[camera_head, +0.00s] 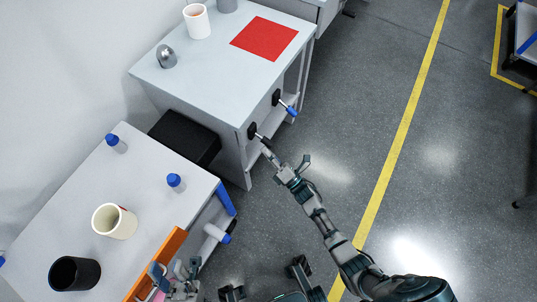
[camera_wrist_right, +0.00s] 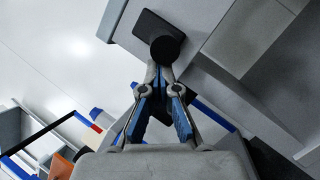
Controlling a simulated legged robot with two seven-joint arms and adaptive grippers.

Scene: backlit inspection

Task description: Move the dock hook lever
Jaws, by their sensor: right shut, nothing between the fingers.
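Two levers stick out from the side of the far grey cabinet. One has a black mount (camera_head: 276,97) and a blue-tipped handle (camera_head: 291,111). The nearer one has a black mount (camera_head: 252,130), which also shows in the wrist view (camera_wrist_right: 165,46). My right gripper (camera_head: 270,152) is at this nearer lever; its fingers (camera_wrist_right: 160,72) are closed together just below the round black hub. The handle of this lever is mostly hidden, and I cannot tell whether the fingers touch it. My left gripper (camera_head: 172,280) is low by the near table; its fingers are unclear.
The near grey table (camera_head: 70,185) holds a cream cup (camera_head: 113,222), a black cup (camera_head: 75,273) and two blue-capped items. An orange panel (camera_head: 158,262) edges it. A red square (camera_head: 264,38), white cup (camera_head: 197,21) and metal object (camera_head: 166,56) are on the cabinet.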

